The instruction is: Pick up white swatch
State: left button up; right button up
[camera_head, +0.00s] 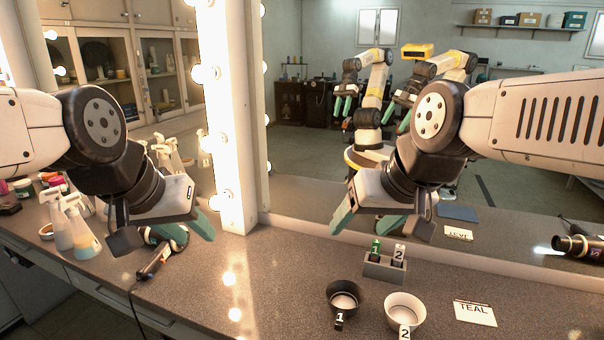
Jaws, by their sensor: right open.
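The white swatch (399,252), marked 2, stands upright in the right slot of a small grey holder (384,270) on the counter. A green swatch (376,247), marked 1, stands in the slot beside it. My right gripper (384,226) is open and empty, with its fingers spread, and appears just above the holder in the picture. Its distance from the swatches is hard to judge. My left gripper (164,232) has its fingers apart and is empty over the left part of the counter.
A black bowl (343,287) marked 1 and a white bowl (404,310) marked 2 stand in front of the holder. A TEAL card (474,312) lies to their right. A dark cylindrical tool (578,246) lies at far right. Spray bottles (78,230) stand at left. The mirror rises behind.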

aim_at(399, 249)
jog(key=z, duration=1.25)
